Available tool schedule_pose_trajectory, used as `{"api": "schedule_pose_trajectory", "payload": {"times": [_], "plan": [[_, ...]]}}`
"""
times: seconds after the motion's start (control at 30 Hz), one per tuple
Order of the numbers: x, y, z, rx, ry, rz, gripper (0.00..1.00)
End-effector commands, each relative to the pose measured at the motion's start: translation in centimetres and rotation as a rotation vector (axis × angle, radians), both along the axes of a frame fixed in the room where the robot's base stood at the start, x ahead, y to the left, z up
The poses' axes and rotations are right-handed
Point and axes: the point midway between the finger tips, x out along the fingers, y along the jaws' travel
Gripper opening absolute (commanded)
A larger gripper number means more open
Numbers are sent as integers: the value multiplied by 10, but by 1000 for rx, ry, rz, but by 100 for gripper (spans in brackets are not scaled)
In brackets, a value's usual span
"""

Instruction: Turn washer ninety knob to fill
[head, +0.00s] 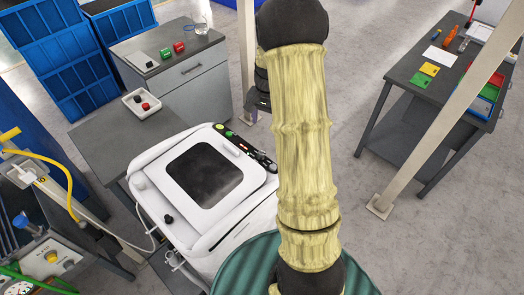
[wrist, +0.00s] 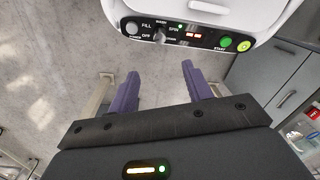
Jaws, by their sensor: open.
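The white washer (head: 150,190) stands left of my arm, its dark-windowed lid (head: 205,175) shut. Its black control panel (head: 240,147) lies along its right edge. In the wrist view the panel (wrist: 172,38) is at the top, with FILL, WASH, SPIN and OFF labels around a grey knob (wrist: 159,36). Which label the knob points to is too small to tell. My gripper (wrist: 158,82) is open and empty, its two purple fingers apart, below the knob in the picture and not touching it. In the head view my arm hides most of the gripper.
The panel also has a green START button (wrist: 225,43), a yellow-green button (wrist: 244,46) and a grey button (wrist: 131,27). A grey cabinet (head: 185,90) stands behind the washer. A white post (head: 440,115) and a dark table (head: 420,100) stand right. Floor between is clear.

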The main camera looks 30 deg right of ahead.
Motion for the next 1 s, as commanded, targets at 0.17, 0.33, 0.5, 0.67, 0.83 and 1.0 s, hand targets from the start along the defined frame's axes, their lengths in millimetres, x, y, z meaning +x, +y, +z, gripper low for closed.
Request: {"api": "schedule_pose_trajectory", "payload": {"times": [0.17,0.33,0.5,0.67,0.83,1.0], "plan": [[0,1,-21,2,6,0,50],[1,3,-50,3,5,1,50],[2,3,-76,2,6,0,50],[3,4,-100,2,4,0,50],[5,5,-124,2,3,1,50],[6,6,-147,2,3,1,50]]}}
